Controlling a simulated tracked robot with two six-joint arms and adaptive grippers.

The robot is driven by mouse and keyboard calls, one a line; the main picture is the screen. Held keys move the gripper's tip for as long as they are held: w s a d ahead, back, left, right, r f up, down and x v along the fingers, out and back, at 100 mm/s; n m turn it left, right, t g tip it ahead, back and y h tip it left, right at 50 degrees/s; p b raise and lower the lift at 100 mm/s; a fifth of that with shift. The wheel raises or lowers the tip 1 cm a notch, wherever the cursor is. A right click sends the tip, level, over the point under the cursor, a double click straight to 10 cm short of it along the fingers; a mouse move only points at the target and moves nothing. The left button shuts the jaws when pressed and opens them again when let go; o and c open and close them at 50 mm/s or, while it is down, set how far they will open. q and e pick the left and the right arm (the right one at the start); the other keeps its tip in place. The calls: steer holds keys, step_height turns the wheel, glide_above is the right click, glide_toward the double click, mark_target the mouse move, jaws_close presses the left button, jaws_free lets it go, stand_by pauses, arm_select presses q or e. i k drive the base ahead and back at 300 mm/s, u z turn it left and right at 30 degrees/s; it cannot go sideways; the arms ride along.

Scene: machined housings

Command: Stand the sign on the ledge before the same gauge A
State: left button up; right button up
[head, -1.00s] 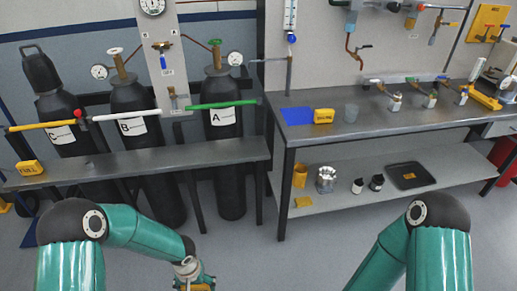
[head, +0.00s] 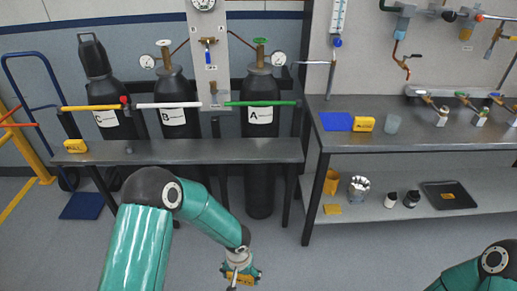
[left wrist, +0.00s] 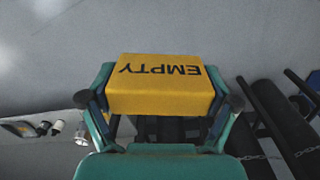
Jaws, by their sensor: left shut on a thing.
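My left gripper (head: 241,272) is shut on a yellow sign (left wrist: 160,85) lettered EMPTY, upside down in the left wrist view. In the head view the held sign (head: 240,279) is low, in front of the grey ledge (head: 225,151) and below its top. The ledge runs before three dark cylinders labelled C, B and A. Cylinder A (head: 259,150) has a green bar across it and a round white gauge (head: 279,58) at its upper right. The ledge before cylinder A is bare. My right gripper is out of view; only its arm shows.
A yellow FULL sign (head: 76,146) stands at the ledge's left end.

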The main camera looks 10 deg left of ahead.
mark_target(262, 148)
steer(key=z, duration=0.35)
steer(key=i, duration=1.05)
steer(key=u, duration=0.4)
